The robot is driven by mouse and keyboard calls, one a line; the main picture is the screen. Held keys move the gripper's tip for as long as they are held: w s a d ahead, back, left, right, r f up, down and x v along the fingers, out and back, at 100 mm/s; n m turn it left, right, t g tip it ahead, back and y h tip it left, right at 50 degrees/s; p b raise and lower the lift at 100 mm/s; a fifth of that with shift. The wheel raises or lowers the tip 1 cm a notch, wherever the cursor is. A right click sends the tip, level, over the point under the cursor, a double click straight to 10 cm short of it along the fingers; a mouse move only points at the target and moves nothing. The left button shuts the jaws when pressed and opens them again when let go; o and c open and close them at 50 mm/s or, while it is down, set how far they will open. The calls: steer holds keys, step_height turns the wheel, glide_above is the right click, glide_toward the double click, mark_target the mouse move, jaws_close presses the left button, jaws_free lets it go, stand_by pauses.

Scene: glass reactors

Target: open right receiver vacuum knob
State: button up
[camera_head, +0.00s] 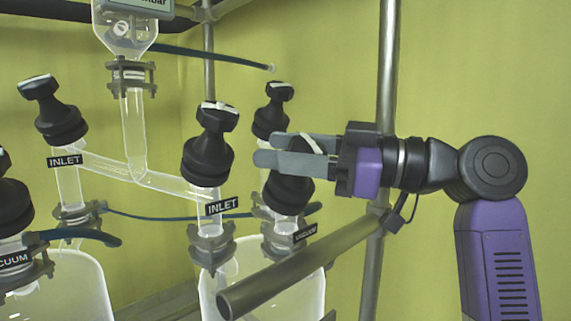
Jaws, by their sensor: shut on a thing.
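The right receiver vacuum knob (288,190) is black and stands on a glass neck with a VACUUM label (306,233), above the right glass vessel (243,275). My gripper (268,149) reaches in from the right. Its two grey fingers are shut on the knob's upper handle, one on each side. A white mark on the handle shows between the fingers; the rest of the handle is partly hidden by the near finger. The fingertips extend left past the knob.
A black INLET knob (208,150) stands close left of the fingertips. Another black knob (271,112) stands just behind them. A thick horizontal metal bar (300,262) crosses below my gripper, and a vertical pole (388,70) stands by my wrist. Glass tubing (135,130) lies further left.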

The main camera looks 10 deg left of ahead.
steer(key=n+g, duration=0.2)
steer(key=g, duration=0.1)
steer(key=s+n+g+h+p, duration=0.1)
steer(key=n+g, duration=0.2)
steer(key=shift+h, duration=0.3)
steer(key=shift+s+f+n+g+h+p, duration=0.2)
steer(key=shift+n+g+h+p, duration=0.2)
steer(key=shift+n+g, duration=0.3)
steer(key=shift+s+f+n+g+h+p, duration=0.15)
steer(key=shift+n+g+h+p, duration=0.3)
steer(key=shift+n, duration=0.35)
steer(key=shift+f, duration=0.1)
steer(key=o, duration=1.4)
step_height(320, 180, up, 20)
steer(key=shift+p, duration=0.45)
